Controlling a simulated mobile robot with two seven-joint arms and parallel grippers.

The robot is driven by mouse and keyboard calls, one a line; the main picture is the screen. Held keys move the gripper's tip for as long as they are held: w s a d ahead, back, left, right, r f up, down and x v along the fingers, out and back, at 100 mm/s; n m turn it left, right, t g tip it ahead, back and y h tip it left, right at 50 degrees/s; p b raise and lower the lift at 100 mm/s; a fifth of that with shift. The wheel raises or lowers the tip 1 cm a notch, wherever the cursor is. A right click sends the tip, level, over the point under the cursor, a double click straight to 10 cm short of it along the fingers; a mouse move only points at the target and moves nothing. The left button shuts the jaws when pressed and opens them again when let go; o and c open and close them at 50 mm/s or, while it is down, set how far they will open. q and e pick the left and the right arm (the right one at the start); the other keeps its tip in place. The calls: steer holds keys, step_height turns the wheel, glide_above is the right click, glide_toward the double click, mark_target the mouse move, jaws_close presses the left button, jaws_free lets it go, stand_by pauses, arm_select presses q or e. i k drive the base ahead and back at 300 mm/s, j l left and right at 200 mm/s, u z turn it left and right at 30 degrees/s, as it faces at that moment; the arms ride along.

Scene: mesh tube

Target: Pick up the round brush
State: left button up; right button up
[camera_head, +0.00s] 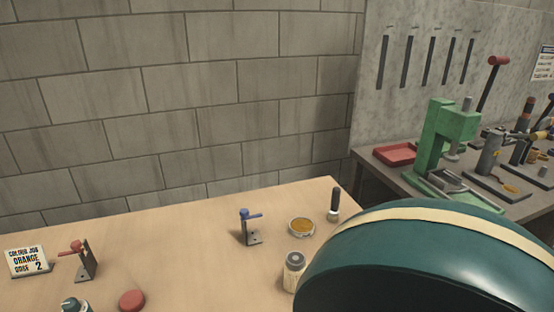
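A short brush-like thing (334,204) with a dark upright handle and a pale lower end stands near the back right corner of the wooden table (190,255). It looks like the round brush, but its bristles are too small to make out. Neither of my grippers is in view. A large teal rounded shape with a cream band, very close to the camera, hides the lower right of the view.
Near the brush are a round tin with orange-brown contents (301,227), a pale jar (293,271) and a blue-handled stand (250,227). A red-handled stand (84,260), a sign (28,261) and a red round thing (132,300) are left. A green press (440,145) stands on the right bench.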

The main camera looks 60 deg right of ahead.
mark_target(334, 211)
steer(key=z, duration=2.25)
